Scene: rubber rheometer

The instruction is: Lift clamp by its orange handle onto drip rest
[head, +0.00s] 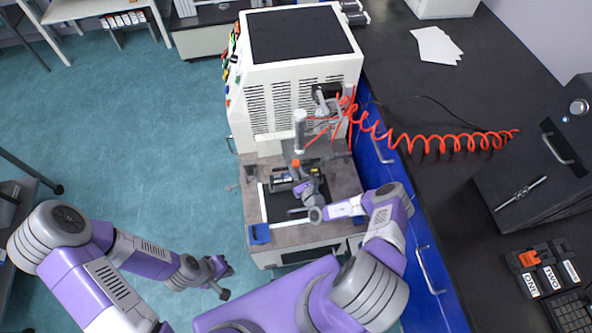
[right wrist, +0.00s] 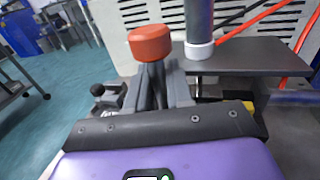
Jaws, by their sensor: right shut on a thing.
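The clamp's orange handle (head: 296,163) shows as a small orange spot below the white vertical cylinder in the head view. In the right wrist view it is a large orange knob (right wrist: 150,42) on a dark stem. My right gripper (right wrist: 158,80) is shut around that stem, just under the knob. In the head view my right gripper (head: 299,178) reaches in over the machine's bench and hides much of the clamp's lower part. I cannot make out the drip rest for certain. My left gripper (head: 220,279) hangs open and empty over the floor, left of the bench.
A coiled red hose (head: 430,142) runs to the right. A blue-ended piece (head: 260,234) lies at the bench's front left. Open floor lies left.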

